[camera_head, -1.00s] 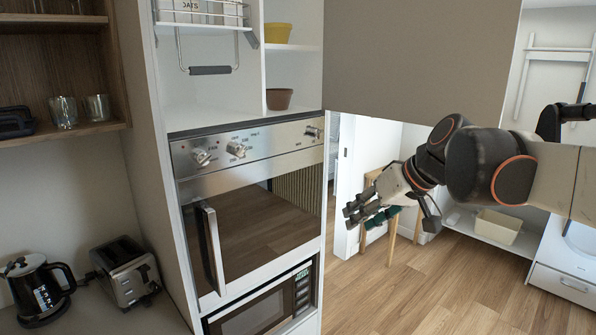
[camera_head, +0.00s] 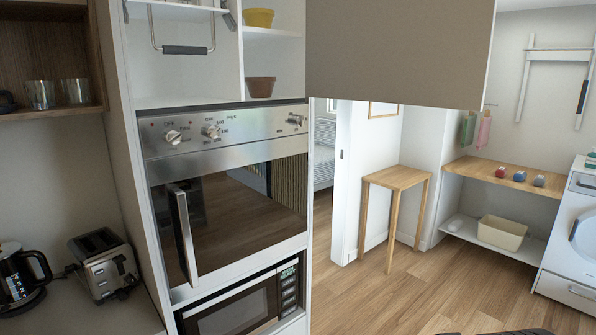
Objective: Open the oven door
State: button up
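The oven (camera_head: 237,208) is built into a tall white cabinet left of the middle. Its dark glass door is shut. A vertical silver bar handle (camera_head: 183,236) stands on the left side of the door. A steel panel with several knobs (camera_head: 213,132) runs above the door. My gripper is not in view. Only a small dark shape shows at the bottom edge on the right, and I cannot tell what part it is.
A microwave (camera_head: 243,304) sits below the oven. A toaster (camera_head: 103,263) and a kettle (camera_head: 20,274) stand on the counter at left. A large grey panel (camera_head: 400,50) hangs at upper right. A small wooden table (camera_head: 397,179) stands behind. The wooden floor (camera_head: 400,285) is clear.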

aim_at(242, 207)
jog(key=u, duration=0.75)
jog(key=i+l+u, duration=0.1)
jog(key=l+u, duration=0.35)
jog(key=l, duration=0.15)
jog(key=l+u, duration=0.45)
jog(key=l, duration=0.15)
jog(key=l+u, duration=0.45)
jog(key=l, duration=0.2)
jog(key=k+l, duration=0.1)
jog(key=l, duration=0.35)
jog(key=k+l, duration=0.1)
jog(key=l, duration=0.3)
jog(key=k+l+u, duration=0.1)
jog(key=l, duration=0.35)
jog(key=k+l, duration=0.1)
jog(key=l, duration=0.3)
jog(key=k+l+u, duration=0.1)
jog(key=l, duration=0.35)
jog(key=k+l, duration=0.15)
jog(key=l, duration=0.25)
